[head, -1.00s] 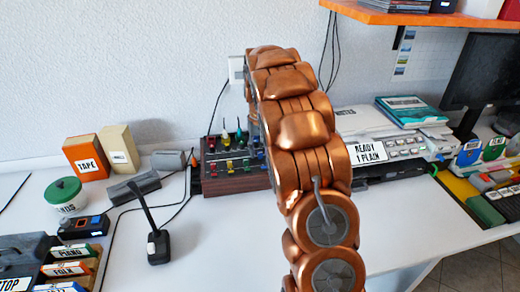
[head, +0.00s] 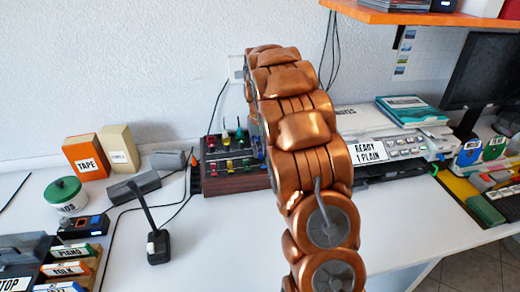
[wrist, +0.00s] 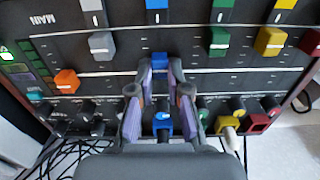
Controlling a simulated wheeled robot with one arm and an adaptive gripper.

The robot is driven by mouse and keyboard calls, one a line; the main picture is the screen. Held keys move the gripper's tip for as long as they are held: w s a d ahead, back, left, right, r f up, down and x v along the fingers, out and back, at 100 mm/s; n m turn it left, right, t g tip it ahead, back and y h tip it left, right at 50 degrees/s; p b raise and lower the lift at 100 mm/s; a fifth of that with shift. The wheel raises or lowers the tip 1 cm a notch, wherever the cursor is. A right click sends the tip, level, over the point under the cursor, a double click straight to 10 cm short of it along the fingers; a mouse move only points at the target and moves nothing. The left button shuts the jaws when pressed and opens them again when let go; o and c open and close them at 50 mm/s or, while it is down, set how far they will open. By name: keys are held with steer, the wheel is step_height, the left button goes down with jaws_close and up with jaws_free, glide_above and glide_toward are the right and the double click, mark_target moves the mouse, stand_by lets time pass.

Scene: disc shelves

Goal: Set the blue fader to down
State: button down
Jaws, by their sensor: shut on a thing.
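The mixer panel (head: 235,180) stands against the wall in the head view, partly behind my arm. In the wrist view its dark face (wrist: 125,65) fills most of the picture, with the MAIN label upside down. The blue fader cap (wrist: 159,62) sits between my fingertips. My gripper (wrist: 160,75) is shut on it, with a purple-padded finger on each side. The cap sits lower in the picture than the grey cap (wrist: 102,44) and the green cap (wrist: 218,41), and higher than the orange cap (wrist: 66,80). My arm hides the gripper in the head view.
A yellow cap (wrist: 270,41) lies right of the green one. A blue knob (wrist: 162,124) sits below, between my fingers. Coloured plugs (wrist: 259,122) and cables run along the lower panel edge. In the head view, a printer-like unit (head: 408,146) stands right of my arm.

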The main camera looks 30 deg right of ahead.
mark_target(261, 162)
steer(key=shift+s+a, duration=0.25)
steer(key=shift+s, duration=0.3)
steer(key=shift+s+a, duration=0.2)
steer(key=shift+s, duration=0.3)
steer(key=c, duration=1.1)
jaws_free()
steer(key=shift+r, duration=0.1)
step_height(261, 162, up, 12)
steer(key=shift+f, duration=0.1)
